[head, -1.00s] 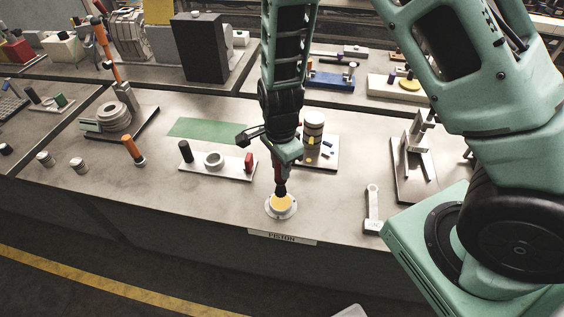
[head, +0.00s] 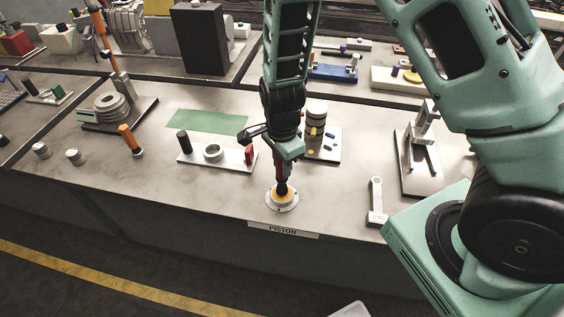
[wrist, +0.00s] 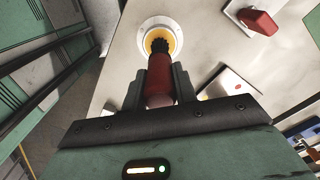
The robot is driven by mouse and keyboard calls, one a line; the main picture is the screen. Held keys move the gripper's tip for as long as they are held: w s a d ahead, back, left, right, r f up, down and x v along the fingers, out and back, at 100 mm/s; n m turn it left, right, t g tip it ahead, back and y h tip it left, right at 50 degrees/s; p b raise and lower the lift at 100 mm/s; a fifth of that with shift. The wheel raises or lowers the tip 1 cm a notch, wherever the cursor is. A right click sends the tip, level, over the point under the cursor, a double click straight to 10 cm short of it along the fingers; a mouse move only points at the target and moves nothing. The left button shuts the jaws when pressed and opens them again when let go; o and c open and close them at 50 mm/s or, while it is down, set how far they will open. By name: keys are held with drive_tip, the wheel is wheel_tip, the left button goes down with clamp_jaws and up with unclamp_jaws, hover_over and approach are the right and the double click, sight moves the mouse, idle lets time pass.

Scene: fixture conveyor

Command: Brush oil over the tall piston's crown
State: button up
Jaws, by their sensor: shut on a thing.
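My gripper (head: 281,166) is shut on the red handle of a brush (wrist: 160,76), which points down. Its black bristles are over the yellow middle of a round white dish (head: 270,204), near the table's front edge. The dish also shows in the wrist view (wrist: 146,36); the bristle tips seem to be at or in the yellow, but exact contact is hard to tell. A tall banded cylinder (head: 316,113), which looks like the tall piston, stands on a plate behind and right of my gripper. Its pale top is visible.
A white fixture plate (head: 230,163) with a black peg, ring and red block lies left of my gripper. A rod-shaped metal part (head: 376,200) lies to the right. Two short banded cylinders (head: 75,157) stand far left. A green mat (head: 207,121) lies behind.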

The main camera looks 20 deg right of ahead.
drive_tip(key=shift+f, duration=0.6)
idle(1.5)
drive_tip(key=shift+r, duration=0.1)
wheel_tip(320, 180, up, 7)
drive_tip(key=p, duration=0.6)
idle(0.9)
